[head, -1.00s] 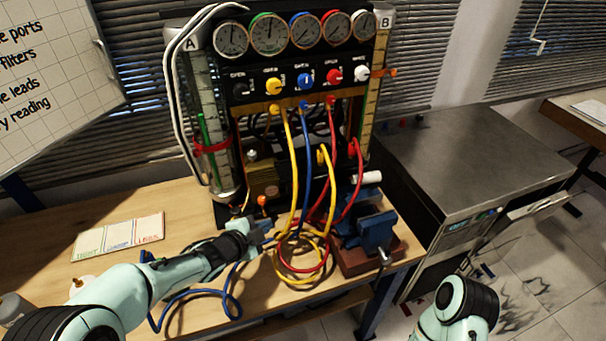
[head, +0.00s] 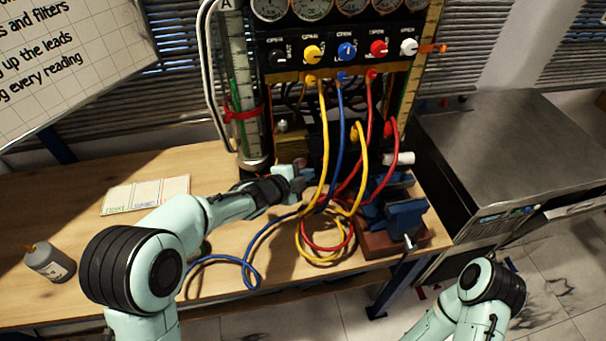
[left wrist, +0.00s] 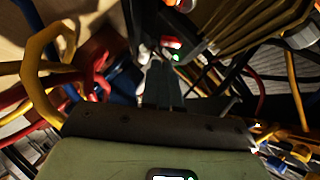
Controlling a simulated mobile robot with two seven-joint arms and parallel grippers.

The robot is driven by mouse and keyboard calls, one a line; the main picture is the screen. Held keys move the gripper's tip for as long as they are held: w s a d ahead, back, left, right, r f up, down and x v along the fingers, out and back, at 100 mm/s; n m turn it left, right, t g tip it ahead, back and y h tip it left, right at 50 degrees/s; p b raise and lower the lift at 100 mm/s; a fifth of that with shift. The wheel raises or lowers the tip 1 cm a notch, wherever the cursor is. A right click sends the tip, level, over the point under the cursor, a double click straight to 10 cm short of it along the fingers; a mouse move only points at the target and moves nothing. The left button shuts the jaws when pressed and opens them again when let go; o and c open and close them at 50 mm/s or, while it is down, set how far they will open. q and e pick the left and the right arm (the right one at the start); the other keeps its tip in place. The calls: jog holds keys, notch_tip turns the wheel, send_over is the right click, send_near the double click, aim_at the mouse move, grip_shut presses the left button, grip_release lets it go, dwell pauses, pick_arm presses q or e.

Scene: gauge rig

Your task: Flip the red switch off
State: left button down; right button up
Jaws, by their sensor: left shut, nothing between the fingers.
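In the head view the gripper and hoses mostly hide that spot. My right gripper is out of view; only part of its arm shows at lower right.
Yellow, blue and red hoses (head: 338,120) hang in front of the rig and loop on the bench (head: 130,270). A blue vise (head: 405,217) stands right of them. A grey bottle (head: 50,262) and a label card (head: 146,194) are at left. A metal cabinet (head: 490,140) stands right.

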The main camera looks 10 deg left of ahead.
aim_at(326, 160)
pick_arm(q)
jog(key=p+x, duration=0.1)
jog(key=x, duration=0.5)
jog(key=shift+w, duration=0.25)
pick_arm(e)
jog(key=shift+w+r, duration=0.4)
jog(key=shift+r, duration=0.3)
pick_arm(q)
jog(key=shift+d+f, duration=0.1)
jog(key=shift+d, duration=0.05)
jog(key=b, duration=0.3)
jog(key=r+t+b, duration=0.1)
jog(key=b, duration=0.2)
jog(key=shift+w+m, duration=0.25)
jog(key=shift+m, duration=0.15)
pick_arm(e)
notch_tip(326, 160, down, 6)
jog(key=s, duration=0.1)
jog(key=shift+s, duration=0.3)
pick_arm(q)
jog(key=shift+f, duration=0.15)
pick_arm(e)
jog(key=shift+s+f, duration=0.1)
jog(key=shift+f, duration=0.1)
